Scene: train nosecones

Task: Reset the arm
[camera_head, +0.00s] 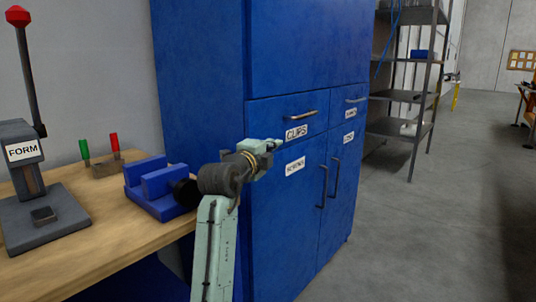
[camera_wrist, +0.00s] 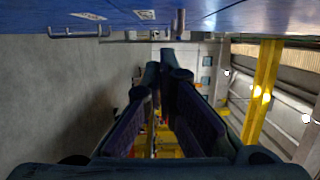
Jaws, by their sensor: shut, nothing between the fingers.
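My arm (camera_head: 218,235) rises beside the workbench in the head view and bends toward the blue cabinet (camera_head: 300,50). Whether the gripper touches the cabinet cannot be told.
The wooden workbench (camera_head: 100,235) at left holds a press marked FORM (camera_head: 30,190), a blue fixture (camera_head: 158,190) and a small block with red and green pegs (camera_head: 105,168). A metal shelf rack (camera_head: 410,95) stands beyond the cabinet. The grey floor (camera_head: 430,240) at right is open.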

